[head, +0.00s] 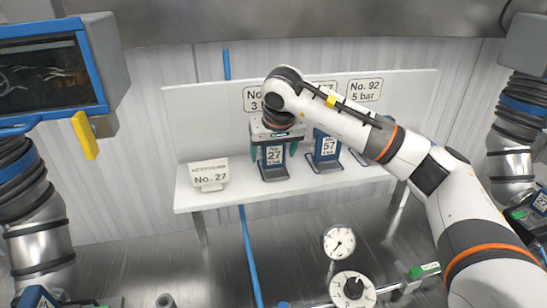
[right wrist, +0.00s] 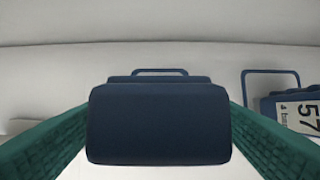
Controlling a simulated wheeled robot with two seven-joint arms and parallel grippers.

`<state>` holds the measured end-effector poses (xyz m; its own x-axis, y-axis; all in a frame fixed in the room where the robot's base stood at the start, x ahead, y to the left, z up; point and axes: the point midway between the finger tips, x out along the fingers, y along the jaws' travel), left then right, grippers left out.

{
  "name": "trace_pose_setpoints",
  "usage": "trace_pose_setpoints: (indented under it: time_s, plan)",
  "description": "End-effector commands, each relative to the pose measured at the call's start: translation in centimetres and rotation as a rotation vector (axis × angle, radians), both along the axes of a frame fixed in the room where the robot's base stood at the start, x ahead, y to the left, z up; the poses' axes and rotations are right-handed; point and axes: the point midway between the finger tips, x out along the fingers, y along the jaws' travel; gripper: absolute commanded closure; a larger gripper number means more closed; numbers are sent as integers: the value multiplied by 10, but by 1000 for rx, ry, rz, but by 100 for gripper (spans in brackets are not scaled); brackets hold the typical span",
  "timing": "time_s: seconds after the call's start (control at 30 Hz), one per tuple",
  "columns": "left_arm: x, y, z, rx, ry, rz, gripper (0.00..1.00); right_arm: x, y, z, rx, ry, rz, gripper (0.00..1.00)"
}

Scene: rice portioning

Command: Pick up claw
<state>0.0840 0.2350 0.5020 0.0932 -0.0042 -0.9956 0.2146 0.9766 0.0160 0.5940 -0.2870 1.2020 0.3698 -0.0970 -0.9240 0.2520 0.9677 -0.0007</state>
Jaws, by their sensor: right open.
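A dark blue claw with a white "27" label (head: 273,158) stands upright on the white shelf. My right gripper (head: 274,150) is over it from above, its two green fingers open on either side of the claw's upper part. In the right wrist view the dark blue top of this claw (right wrist: 160,125) fills the middle, between the green fingers. Whether a finger touches it I cannot tell. A similar claw labelled "57" (head: 327,147) stands to its right, and its label also shows in the right wrist view (right wrist: 300,116). My left gripper is not in view.
The white shelf (head: 230,200) carries a small "No. 27" sign (head: 210,178) at left. A third claw stands partly behind my right arm. Wall signs, one reading "No. 92 5 bar" (head: 364,90), hang behind. A gauge (head: 339,242) and a dial (head: 352,288) are below the shelf.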

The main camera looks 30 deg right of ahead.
Motion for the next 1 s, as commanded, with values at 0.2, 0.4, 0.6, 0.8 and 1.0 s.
trace_pose_setpoints:
  time_s: [0.2,0.4,0.6,0.8,1.0]
  plan:
    - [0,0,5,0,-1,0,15,5,-1,-13,0,-1,1,24]
    - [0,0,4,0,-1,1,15,5,-1,-13,0,-1,1,30]
    - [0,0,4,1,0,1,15,5,-1,-13,0,-1,1,63]
    - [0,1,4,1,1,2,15,5,-1,-11,1,-4,1,87]
    - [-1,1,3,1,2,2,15,5,-1,-9,1,-4,1,87]
